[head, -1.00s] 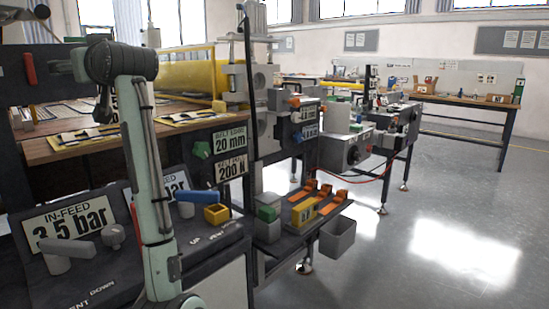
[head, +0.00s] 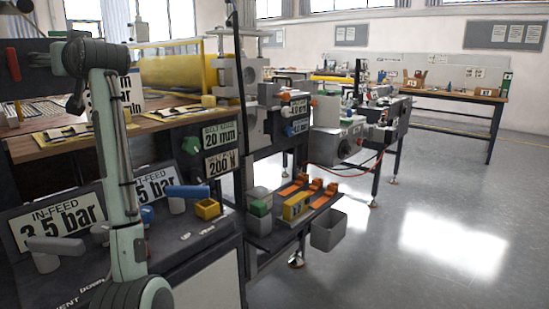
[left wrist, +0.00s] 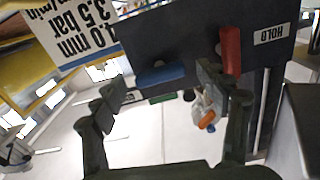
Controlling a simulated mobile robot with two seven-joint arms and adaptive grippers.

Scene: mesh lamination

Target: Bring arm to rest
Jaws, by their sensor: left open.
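My left arm (head: 118,190) rises at the left of the head view, in front of the machine's control panels, and bends at a dark joint near the top. I cannot make out its fingers there. In the left wrist view my left gripper (left wrist: 162,88) is open, its fingers apart with nothing between them. Beyond the fingers is a dark panel (left wrist: 205,42) with a red handle (left wrist: 231,50), a blue handle (left wrist: 161,75) and a HOLD label (left wrist: 272,34). The fingers overlap the panel in the picture; I cannot tell the gap. My right gripper is not in view.
Close to the arm are the IN-FEED sign (head: 58,222), a grey lever (head: 55,246), a blue lever (head: 187,191) and a yellow block (head: 207,209). A grey bin (head: 327,231) hangs beside a low shelf with orange clips. The floor (head: 430,220) at right is clear.

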